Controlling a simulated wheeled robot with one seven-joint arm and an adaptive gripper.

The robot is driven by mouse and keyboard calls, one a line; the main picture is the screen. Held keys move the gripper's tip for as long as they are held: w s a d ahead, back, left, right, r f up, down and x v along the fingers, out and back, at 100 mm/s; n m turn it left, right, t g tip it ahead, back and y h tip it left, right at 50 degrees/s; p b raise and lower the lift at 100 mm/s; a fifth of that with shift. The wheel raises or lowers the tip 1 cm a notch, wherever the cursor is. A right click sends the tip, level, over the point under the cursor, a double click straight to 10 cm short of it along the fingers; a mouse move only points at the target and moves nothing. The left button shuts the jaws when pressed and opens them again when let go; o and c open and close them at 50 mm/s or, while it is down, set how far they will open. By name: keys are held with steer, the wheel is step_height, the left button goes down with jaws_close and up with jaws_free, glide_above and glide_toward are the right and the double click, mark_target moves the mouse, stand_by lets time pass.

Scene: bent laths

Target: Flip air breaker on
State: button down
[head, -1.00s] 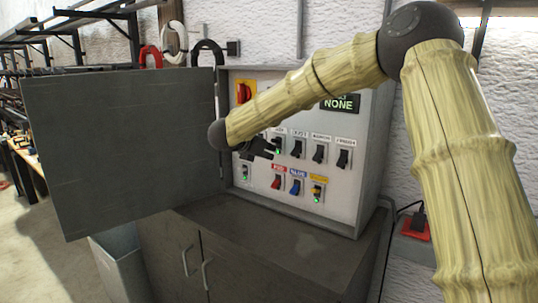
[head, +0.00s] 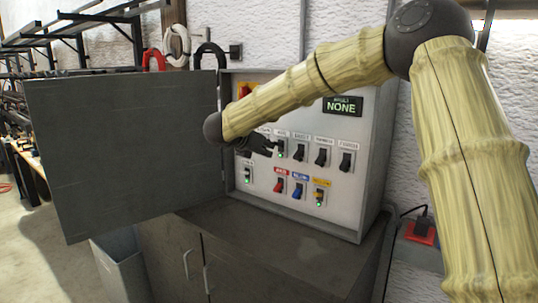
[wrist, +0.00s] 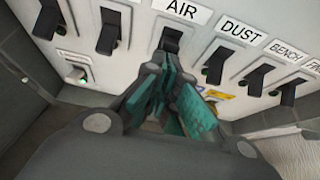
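The air breaker is a black toggle under a white AIR label in the wrist view (wrist: 171,39). My gripper (wrist: 163,66) has dark fingers with teal pads, which come together at the tips just below the air toggle. It also shows in front of the panel in the head view (head: 270,147). It holds nothing. Its fingers partly hide the air breaker's lower part, and I cannot tell whether they touch the toggle.
The dust toggle (wrist: 215,64) and bench toggle (wrist: 258,80) sit close to the right. The open grey cabinet door (head: 125,150) stands left. A display (head: 342,106) reads NONE.

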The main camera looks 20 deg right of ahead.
steer(key=s+a+r, duration=0.3)
steer(key=a+r, duration=0.1)
steer(key=r, duration=0.1)
steer(key=shift+a+r, duration=0.25)
steer(key=shift+a, duration=0.1)
